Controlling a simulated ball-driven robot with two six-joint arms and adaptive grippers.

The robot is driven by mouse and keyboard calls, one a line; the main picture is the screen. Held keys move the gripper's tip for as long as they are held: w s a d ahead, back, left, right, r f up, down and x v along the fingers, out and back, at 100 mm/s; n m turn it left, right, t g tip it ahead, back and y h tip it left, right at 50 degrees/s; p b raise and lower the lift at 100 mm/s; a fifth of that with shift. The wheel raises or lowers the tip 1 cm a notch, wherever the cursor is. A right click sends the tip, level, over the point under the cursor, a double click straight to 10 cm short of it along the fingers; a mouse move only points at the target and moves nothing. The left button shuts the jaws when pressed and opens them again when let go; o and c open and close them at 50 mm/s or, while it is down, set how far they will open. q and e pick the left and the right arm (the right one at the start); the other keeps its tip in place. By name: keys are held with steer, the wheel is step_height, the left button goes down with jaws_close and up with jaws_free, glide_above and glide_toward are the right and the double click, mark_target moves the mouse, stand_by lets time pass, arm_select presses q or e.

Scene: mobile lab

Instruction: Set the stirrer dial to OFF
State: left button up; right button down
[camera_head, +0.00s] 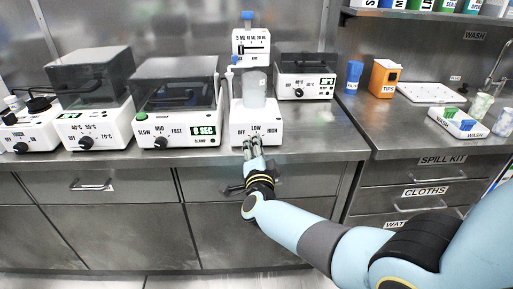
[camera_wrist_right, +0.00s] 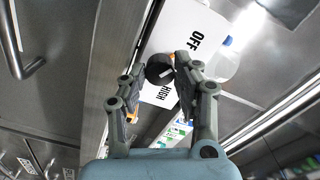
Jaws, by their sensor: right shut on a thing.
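The stirrer (camera_head: 242,133) is a white box on the bench with a clear beaker (camera_head: 255,90) on top. Its front has OFF, LOW and HIGH labels. Its black dial (camera_wrist_right: 158,68) shows in the right wrist view between the fingers, with OFF and HIGH printed beside it. A small pale mark shows on the dial, but I cannot tell exactly which label it points at; a finger covers part of the panel. My right gripper (camera_head: 252,149) is at the stirrer's front, shut on the dial; it also shows in the right wrist view (camera_wrist_right: 156,72). My left gripper is not in view.
A timer-dial device (camera_head: 177,106) stands left of the stirrer, and another dial device (camera_head: 304,77) stands to the right behind it. Drawer handles (camera_head: 92,186) stick out below the bench edge. The bench front at right is clear.

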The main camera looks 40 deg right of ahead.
steer(key=shift+f, duration=0.1)
steer(key=c, duration=1)
jaws_free()
steer(key=shift+v, duration=4.05)
